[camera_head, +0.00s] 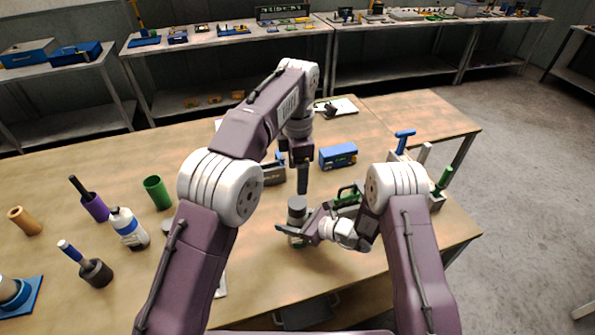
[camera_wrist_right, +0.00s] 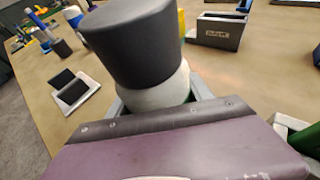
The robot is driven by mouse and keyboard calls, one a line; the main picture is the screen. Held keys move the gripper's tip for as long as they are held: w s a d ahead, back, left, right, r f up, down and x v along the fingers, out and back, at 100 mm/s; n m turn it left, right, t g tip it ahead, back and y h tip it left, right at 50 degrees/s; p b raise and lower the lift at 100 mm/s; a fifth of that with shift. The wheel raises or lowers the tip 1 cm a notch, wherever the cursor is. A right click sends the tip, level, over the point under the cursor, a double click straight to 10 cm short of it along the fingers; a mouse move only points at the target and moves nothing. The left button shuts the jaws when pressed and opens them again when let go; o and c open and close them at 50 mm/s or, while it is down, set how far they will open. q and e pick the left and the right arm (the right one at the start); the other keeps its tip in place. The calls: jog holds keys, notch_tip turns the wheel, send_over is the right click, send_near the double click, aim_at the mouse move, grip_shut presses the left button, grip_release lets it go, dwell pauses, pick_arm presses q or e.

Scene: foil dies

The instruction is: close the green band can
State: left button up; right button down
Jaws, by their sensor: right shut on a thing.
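The can (camera_head: 297,213) stands upright near the front middle of the table, with a dark grey cylindrical upper part over a paler part. In the right wrist view the dark upper part (camera_wrist_right: 133,42) sits over a pale grey rounded part (camera_wrist_right: 155,95) between my fingers. My right gripper (camera_head: 297,236) is shut around the can's paler part from the right.
A green cup (camera_head: 157,193), a white and blue bottle (camera_head: 128,228) and a purple holder (camera_head: 95,207) stand to the left. A blue box (camera_head: 338,156) and a grey labelled box (camera_head: 272,172) lie behind the can. A tool caddy (camera_head: 436,199) stands to the right.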

jog(key=shift+c, duration=1.8)
grip_release()
jog(key=b+v, duration=0.1)
jog(key=v, duration=0.8)
jog(key=shift+b, duration=0.3)
jog(key=shift+d, duration=0.1)
